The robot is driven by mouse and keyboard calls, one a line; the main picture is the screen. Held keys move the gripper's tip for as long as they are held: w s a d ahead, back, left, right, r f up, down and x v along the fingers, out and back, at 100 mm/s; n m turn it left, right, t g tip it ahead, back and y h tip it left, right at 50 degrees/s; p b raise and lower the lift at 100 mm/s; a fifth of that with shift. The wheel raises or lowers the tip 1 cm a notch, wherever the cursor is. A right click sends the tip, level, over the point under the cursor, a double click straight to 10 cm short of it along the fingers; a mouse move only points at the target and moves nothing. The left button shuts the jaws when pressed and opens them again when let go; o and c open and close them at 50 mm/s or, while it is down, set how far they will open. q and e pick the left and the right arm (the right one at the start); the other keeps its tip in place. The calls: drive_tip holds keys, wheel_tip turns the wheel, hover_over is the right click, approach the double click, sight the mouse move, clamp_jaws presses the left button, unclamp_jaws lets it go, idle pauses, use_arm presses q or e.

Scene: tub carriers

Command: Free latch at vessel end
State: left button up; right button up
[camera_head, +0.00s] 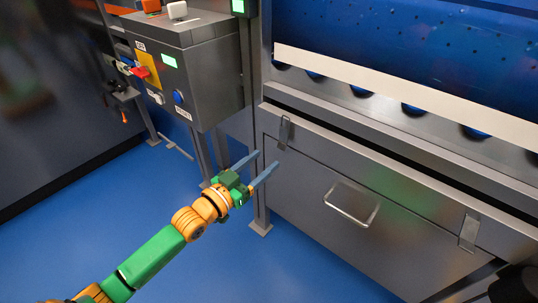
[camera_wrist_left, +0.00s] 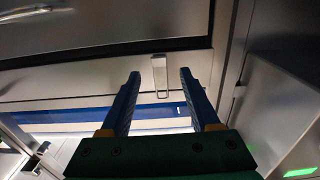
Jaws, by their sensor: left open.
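A grey metal tub front panel (camera_head: 319,205) has a latch (camera_head: 285,131) at its upper left end and another latch (camera_head: 468,232) at its right end. A wire handle (camera_head: 352,204) sits in the panel's middle. My left gripper (camera_head: 264,164) is open and empty, its two blue fingers pointing at the panel's left end, just short of and below the left latch. In the left wrist view the latch (camera_wrist_left: 160,76) hangs between and beyond the fingertips (camera_wrist_left: 160,74), apart from them. My right gripper is not in view.
A grey control box (camera_head: 190,80) with a red switch (camera_head: 140,72) and blue button (camera_head: 178,97) stands on legs left of the vessel. A blue perforated drum (camera_head: 420,45) lies above the panel. The blue floor (camera_head: 240,270) is clear in front.

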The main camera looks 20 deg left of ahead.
sight(281, 147)
use_arm(q)
drive_tip(key=b+x, duration=0.1)
drive_tip(key=x, duration=0.4)
drive_tip(key=shift+w+d, duration=0.15)
drive_tip(key=shift+d, duration=0.05)
clamp_jaws()
